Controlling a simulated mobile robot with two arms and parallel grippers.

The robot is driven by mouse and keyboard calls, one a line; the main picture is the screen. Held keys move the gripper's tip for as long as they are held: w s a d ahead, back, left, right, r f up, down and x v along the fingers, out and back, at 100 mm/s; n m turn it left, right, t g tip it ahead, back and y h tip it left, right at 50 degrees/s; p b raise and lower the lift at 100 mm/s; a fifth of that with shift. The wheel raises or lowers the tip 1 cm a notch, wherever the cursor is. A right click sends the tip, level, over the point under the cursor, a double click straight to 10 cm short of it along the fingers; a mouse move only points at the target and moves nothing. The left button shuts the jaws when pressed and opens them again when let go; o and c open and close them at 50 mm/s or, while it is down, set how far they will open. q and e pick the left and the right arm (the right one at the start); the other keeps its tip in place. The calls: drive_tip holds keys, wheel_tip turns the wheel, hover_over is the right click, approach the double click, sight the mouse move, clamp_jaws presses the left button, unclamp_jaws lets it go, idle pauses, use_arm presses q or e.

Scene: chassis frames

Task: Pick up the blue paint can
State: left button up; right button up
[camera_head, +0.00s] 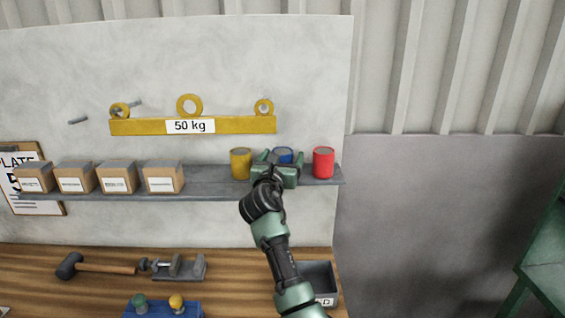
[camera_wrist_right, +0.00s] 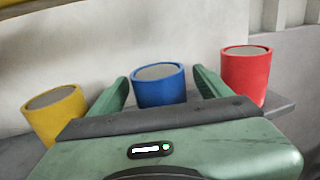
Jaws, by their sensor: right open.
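The blue paint can (camera_head: 282,155) stands on the grey wall shelf between the yellow can and the red can. In the head view my right gripper (camera_head: 277,160) covers most of it. In the right wrist view the blue can (camera_wrist_right: 158,88) is upright, between the two green fingers of my right gripper (camera_wrist_right: 160,84). The fingers are open, one on each side of the can, with a gap showing at each side. The lower part of the can is hidden behind the gripper body. My left gripper is not in view.
A yellow can (camera_head: 241,163) stands close to the left and a red can (camera_head: 323,162) to the right on the shelf (camera_head: 215,187). Several cardboard boxes (camera_head: 117,177) fill the shelf's left part. A yellow 50 kg lifting bar (camera_head: 150,126) hangs above. A wooden bench (camera_head: 100,290) lies below.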

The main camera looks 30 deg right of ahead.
clamp_jaws()
